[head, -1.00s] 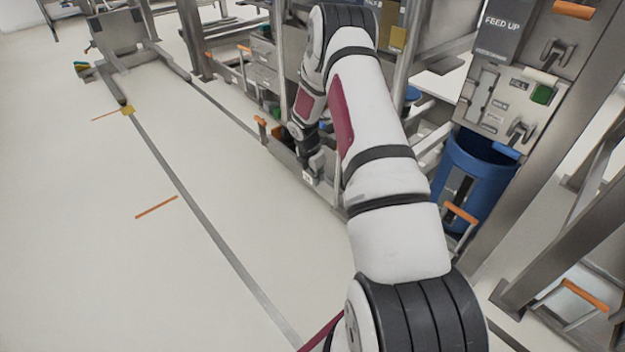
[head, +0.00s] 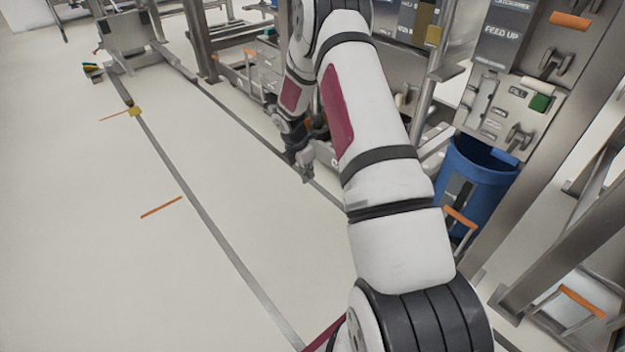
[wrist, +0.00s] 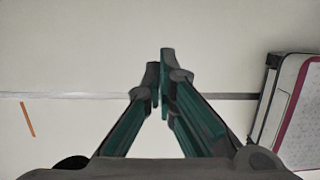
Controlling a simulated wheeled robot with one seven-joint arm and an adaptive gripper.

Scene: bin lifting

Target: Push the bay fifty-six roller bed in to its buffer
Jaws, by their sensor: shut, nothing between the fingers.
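My gripper (head: 304,170) points down in front of the bed, over the floor line. It looks apart from the bed's front, though the gap is hard to judge. In the wrist view, the green and grey fingers (wrist: 160,85) are shut and empty. The buffer is not visible.
A blue bin (head: 474,180) and a control panel marked FEED UP (head: 508,100) stand right of my arm. A low steel stand (head: 130,42) is at the back left. The pale floor (head: 90,230) on the left is clear, with orange marks.

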